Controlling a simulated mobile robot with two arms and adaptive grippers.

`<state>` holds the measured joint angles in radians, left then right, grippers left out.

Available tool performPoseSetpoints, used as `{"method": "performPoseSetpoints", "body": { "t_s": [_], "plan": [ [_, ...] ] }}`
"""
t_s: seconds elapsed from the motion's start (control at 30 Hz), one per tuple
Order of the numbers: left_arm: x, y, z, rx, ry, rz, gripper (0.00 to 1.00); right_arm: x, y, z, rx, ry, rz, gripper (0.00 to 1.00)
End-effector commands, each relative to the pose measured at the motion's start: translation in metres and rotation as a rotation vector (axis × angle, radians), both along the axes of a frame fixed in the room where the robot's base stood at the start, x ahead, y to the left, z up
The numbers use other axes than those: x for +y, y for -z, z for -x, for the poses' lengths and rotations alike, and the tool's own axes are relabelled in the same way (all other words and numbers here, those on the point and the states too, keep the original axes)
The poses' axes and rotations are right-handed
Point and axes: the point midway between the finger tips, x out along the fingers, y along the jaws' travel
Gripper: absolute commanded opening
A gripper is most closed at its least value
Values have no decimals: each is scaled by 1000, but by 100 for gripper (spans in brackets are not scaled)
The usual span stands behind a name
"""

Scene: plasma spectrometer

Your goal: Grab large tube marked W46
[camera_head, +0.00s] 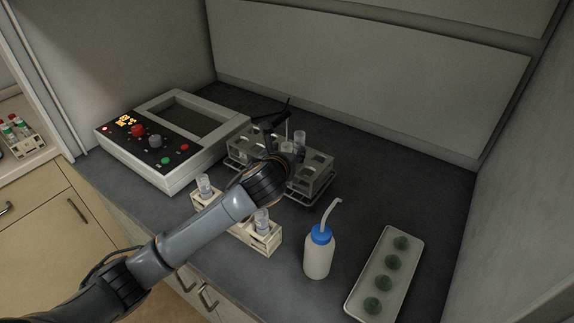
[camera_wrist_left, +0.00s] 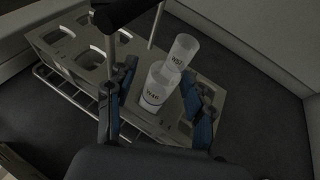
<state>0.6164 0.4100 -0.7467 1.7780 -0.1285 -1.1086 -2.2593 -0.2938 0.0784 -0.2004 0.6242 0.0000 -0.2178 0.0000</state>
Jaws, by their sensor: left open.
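Two clear large tubes stand close together in the grey rack (camera_head: 318,172), which also fills the middle of the left wrist view (camera_wrist_left: 68,50). The nearer tube (camera_wrist_left: 156,90) has a label that appears to read W46, small and dim. The farther tube (camera_wrist_left: 181,52) has a different label that I cannot read surely. My left gripper (camera_wrist_left: 160,84) is open, with one blue-padded finger on each side of the nearer tube and a gap to it. In the head view my left gripper (camera_head: 280,148) is over the rack, partly hiding it and the tubes. My right gripper is not in view.
A control box (camera_head: 175,140) stands left of the rack. A wooden rack (camera_head: 268,240) with tubes sits in front, partly behind my left arm. A blue-capped wash bottle (camera_head: 319,255) and a tray (camera_head: 362,262) of green round items stand at right. The back-right counter is clear.

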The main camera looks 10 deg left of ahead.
Motion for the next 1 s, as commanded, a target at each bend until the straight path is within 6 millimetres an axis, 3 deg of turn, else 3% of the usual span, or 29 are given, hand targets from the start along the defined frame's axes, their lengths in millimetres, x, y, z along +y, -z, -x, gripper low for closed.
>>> {"method": "performPoseSetpoints", "body": {
  "t_s": [0.23, 0.5, 0.8, 1.0],
  "plan": [
    [0, 1, -2, 0, 0, 0, 53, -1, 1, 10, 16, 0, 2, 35],
    [0, 1, -2, 0, 0, 0, 0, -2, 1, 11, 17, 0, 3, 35],
    [0, -2, -2, -2, 0, 0, 0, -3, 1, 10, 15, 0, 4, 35],
    [0, -31, -3, -8, 1, 0, 0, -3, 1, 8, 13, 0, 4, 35]
  ]
}}
